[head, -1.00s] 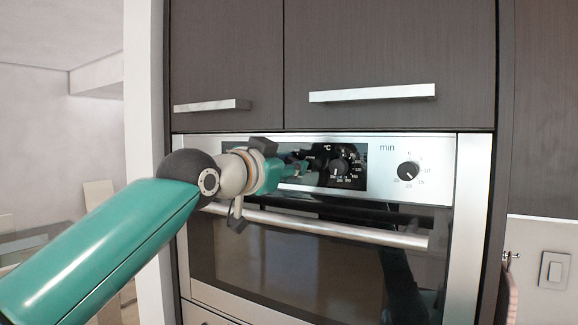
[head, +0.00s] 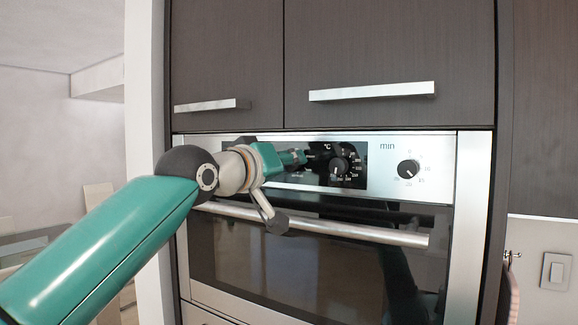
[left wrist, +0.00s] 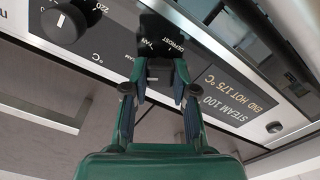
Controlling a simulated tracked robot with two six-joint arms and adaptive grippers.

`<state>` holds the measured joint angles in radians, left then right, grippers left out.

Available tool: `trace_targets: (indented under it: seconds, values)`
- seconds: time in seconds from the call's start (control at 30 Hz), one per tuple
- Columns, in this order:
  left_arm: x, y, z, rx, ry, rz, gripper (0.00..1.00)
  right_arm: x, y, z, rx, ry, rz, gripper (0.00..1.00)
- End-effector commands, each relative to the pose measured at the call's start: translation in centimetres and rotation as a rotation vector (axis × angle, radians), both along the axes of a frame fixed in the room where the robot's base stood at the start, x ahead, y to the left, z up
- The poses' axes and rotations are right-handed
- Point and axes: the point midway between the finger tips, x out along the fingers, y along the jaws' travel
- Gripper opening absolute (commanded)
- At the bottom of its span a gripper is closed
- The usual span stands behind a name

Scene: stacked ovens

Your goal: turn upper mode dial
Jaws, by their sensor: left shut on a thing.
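The upper oven's mode dial is mostly hidden behind my left gripper (head: 302,157) in the head view. In the left wrist view the dark mode dial (left wrist: 160,48) lies at the fingertips, with FAN and DEFROST lettering around it. My left gripper (left wrist: 159,72) is shut on this dial, with one finger on each side. How far the dial is turned cannot be read clearly. My right gripper is not in view.
The black temperature dial (head: 338,167) is just right of my gripper, and the minute dial (head: 408,169) is farther right. The oven door handle (head: 340,230) runs below the panel. Cabinet handles (head: 372,92) stick out above.

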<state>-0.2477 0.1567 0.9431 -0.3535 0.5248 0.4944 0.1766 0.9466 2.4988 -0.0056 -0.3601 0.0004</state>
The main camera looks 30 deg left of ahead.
Motion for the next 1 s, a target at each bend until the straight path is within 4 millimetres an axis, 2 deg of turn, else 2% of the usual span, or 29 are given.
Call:
trace_targets:
  seconds: [0.7, 1.0]
  values:
    - [0.1, 0.1, -0.4, -0.677, 0.057, 0.002, 0.00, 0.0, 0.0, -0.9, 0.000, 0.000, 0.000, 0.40]
    - [0.1, 0.1, -0.6, -0.908, 0.078, 0.002, 0.00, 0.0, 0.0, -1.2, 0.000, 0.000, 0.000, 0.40]
